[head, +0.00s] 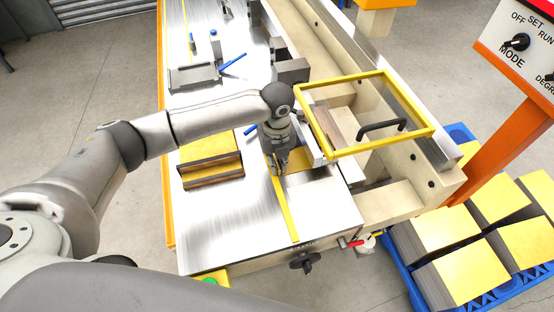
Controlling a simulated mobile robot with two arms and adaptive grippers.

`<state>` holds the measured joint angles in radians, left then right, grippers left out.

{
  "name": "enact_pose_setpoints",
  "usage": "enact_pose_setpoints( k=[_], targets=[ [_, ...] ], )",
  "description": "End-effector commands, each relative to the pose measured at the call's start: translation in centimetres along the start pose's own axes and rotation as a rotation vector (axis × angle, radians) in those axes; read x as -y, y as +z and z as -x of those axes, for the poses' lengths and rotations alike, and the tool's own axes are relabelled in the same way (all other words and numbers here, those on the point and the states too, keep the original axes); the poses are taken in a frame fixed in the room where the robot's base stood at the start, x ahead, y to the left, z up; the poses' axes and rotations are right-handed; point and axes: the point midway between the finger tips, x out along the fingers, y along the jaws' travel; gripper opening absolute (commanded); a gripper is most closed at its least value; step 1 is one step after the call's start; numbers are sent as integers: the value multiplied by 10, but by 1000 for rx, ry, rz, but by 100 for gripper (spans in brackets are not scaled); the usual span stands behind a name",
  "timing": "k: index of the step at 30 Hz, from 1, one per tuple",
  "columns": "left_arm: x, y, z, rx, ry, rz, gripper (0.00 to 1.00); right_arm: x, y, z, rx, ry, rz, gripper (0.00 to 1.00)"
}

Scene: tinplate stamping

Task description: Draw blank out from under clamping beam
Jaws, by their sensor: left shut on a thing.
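My left gripper (278,167) points down over the steel table and is shut on the near-left part of a gold-coloured blank (297,160). The blank lies low, close to the table top. Its right side reaches toward the grey clamping beam (313,146); how much of it is still under the beam is hard to tell. The gripper and wrist hide part of the blank. My right gripper is not in view.
A yellow strip (287,212) runs along the table top (230,225). A gold-topped stack (211,153) sits left of the gripper. A yellow-framed clear guard (365,110) stands right of the beam. Blue pallet (400,275) with gold stacks lies right. The table's front left is clear.

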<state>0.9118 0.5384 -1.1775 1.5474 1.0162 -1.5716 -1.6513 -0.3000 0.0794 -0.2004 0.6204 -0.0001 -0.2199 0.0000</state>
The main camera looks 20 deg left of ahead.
Motion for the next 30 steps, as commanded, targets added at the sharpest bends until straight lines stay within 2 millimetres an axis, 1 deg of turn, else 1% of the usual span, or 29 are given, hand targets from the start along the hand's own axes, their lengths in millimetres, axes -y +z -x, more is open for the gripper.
enact_pose_setpoints(
  k=[8,18,30],
  targets=[
    [0,0,0,0,1,0,0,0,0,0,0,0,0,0],
    [4,0,1,-1,0,-1,0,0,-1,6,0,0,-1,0],
    [4,0,0,0,0,-1,0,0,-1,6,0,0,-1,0]
  ],
)
